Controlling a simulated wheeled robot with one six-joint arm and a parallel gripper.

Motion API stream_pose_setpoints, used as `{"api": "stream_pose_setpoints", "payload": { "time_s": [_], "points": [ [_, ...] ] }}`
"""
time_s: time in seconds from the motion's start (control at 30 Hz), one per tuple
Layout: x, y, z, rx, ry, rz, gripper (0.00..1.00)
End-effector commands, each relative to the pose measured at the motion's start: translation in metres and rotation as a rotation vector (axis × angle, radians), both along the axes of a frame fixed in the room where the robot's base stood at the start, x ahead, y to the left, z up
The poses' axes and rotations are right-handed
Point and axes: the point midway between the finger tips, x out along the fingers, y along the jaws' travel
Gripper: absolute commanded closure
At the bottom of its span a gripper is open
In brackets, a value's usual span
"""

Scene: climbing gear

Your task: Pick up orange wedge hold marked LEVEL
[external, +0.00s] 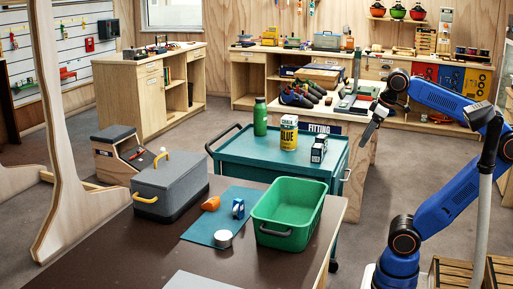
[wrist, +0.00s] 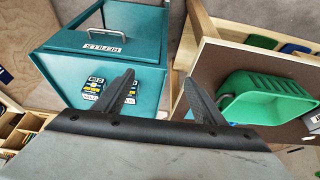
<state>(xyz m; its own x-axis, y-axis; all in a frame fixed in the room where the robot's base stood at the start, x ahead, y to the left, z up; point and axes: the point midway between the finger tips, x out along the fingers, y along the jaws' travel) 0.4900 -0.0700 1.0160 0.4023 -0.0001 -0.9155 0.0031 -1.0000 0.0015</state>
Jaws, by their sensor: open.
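A small orange hold (external: 210,203) lies on a teal mat (external: 203,235) on the brown table, in the external view. Its marking is too small to read. It stands between the grey box and a small blue-and-white object (external: 238,208). It does not show in the wrist view. My gripper (external: 372,124) is raised at the right, beyond the teal cart and well away from the hold. In the wrist view my gripper's (wrist: 160,80) two dark fingers are spread apart with nothing between them.
A green bin (external: 264,233) and a grey box with yellow handles (external: 153,204) flank the mat. A white round item (external: 223,239) sits at the mat's front. The teal cart (external: 240,153) carries a green bottle (external: 260,118), a yellow can (external: 289,133) and small dark boxes (external: 319,149).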

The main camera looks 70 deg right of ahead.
Motion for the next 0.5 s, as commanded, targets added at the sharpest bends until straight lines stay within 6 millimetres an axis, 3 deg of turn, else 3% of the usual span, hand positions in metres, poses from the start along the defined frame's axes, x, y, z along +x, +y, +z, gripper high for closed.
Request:
{"api": "stream_pose_setpoints", "payload": {
  "time_s": [0.13,0.5],
  "points": [
    [0.001,0.0,0.044,0.0,-0.003,0.0,0.36],
    [0.08,0.023,0.069,0.005,0.02,-0.011,0.36]
  ]
}}
